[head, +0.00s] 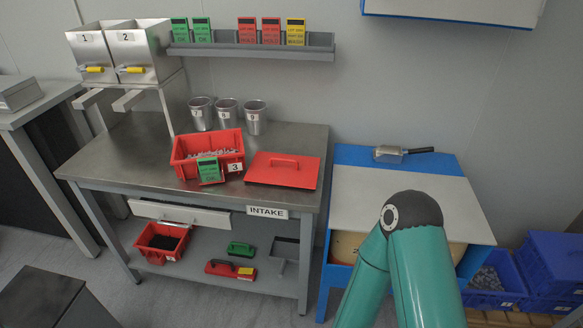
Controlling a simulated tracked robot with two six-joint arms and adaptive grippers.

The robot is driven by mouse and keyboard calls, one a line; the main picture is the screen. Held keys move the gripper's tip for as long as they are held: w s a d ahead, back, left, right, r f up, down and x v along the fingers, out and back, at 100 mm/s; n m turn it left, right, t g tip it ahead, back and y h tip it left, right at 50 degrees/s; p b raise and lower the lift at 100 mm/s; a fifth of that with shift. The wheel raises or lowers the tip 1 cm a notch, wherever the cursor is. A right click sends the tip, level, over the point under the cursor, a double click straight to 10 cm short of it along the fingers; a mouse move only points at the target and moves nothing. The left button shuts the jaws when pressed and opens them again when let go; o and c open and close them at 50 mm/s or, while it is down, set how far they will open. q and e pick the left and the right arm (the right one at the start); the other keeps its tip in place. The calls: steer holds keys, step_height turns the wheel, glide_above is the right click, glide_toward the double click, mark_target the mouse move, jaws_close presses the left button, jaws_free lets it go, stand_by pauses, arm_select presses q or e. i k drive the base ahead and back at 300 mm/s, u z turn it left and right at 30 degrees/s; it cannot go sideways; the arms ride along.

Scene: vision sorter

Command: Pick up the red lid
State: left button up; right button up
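The red lid (263,178) lies flat on the right part of the steel INTAKE table (130,152), with its red handle on top. Just left of it stands an open red bin (181,163) filled with grey pieces. A green card (208,169) and a small white label with a 3 (235,168) are at the bin's front. One of my teal arms shows at the lower right, bent at a joint, apart from the lid. Neither gripper is in view, so their states are hidden.
Three metal cups (227,112) stand behind the bin and lid. A wall rack (250,50) holds several coloured cards. A blue-framed bench (350,152) to the right carries a metal scoop (388,154). More red items sit on the lower shelf (205,279). Space above the lid looks clear.

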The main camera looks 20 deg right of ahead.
mark_target(273, 169)
steer(key=i, duration=0.9)
